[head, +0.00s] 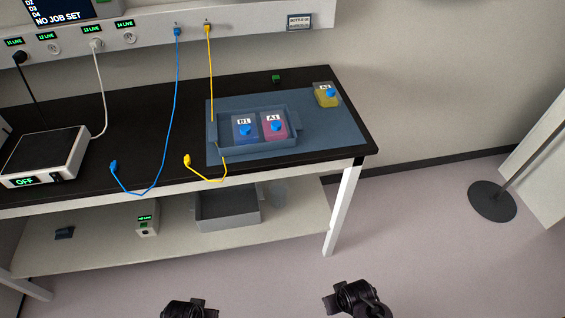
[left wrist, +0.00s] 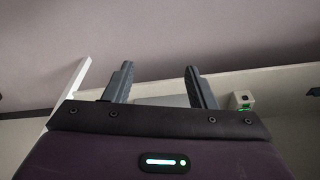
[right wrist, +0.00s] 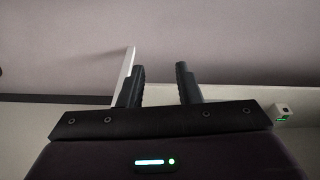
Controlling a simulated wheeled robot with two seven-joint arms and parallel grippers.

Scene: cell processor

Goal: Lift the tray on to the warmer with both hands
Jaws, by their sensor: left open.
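The tray (head: 262,151) is a blue-grey open box on a blue mat on the black bench. It holds two bags with blue caps, B1 (head: 243,131) and A1 (head: 275,127). The warmer appears to be the flat box (head: 42,157) reading OFF at the bench's left; its top is bare. My left gripper (head: 203,309) is low in the head view, in front of the bench and far from the tray. Its fingers stand apart and empty in the left wrist view (left wrist: 161,84). My right gripper (head: 330,303) is also away from the tray, fingers apart and empty in the right wrist view (right wrist: 160,86).
A yellow cable (head: 209,75) hangs down across the tray's left end. A blue cable (head: 173,105) lies between warmer and tray. A yellow bag A2 (head: 326,94) sits at the mat's back right. A grey bin (head: 228,209) stands on the lower shelf. A stand (head: 493,201) is at right.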

